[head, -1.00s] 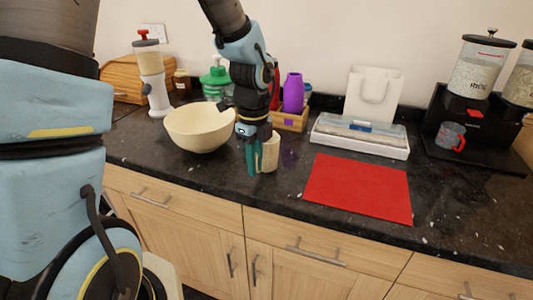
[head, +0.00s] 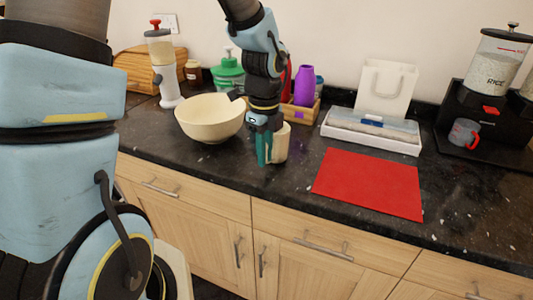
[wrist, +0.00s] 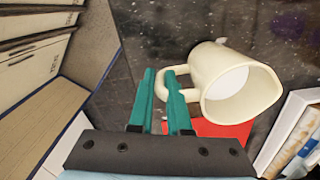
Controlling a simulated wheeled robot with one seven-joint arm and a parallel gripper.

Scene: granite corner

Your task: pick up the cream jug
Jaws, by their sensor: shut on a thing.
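The cream jug (head: 281,143) stands on the dark counter just right of my gripper (head: 265,150) in the head view. In the wrist view the jug (wrist: 228,80) shows its open mouth and pale inside, with its handle toward my fingers. My gripper (wrist: 162,98) has its teal fingers closed on the jug's handle, with a narrow gap between them. The fingers hide part of the handle. I cannot tell any clear gap between the jug and the counter.
A cream bowl (head: 210,119) sits close on the left. A red mat (head: 368,183) lies to the right. Behind are a wooden caddy (head: 301,114) with a purple bottle (head: 304,86), a white tray (head: 371,132) and a white bag (head: 387,90). A dispenser (head: 494,65) stands far right.

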